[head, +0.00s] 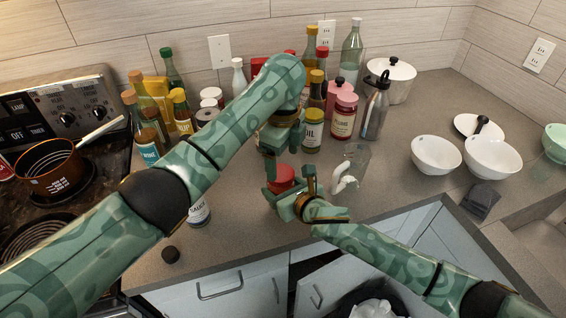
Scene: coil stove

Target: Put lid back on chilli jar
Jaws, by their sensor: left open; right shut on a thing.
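A round red item (281,174), which looks like the red-topped chilli jar or its lid, shows between my two grippers above the front part of the counter. My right gripper (291,194) is shut on it from below and the right. My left gripper (268,168) points down just above and to the left of the red item, with its jaws open. I cannot tell whether it touches the red item. The lower part of the red item is hidden by my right gripper. A small dark cap (170,254) lies on the counter near the front edge.
Jars and bottles crowd the back, including a plum jar (343,118) and an oil jar (312,132). A sauce bottle (198,212) is partly behind my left arm. White bowls (436,155) are at right, a coil stove (60,110) at left.

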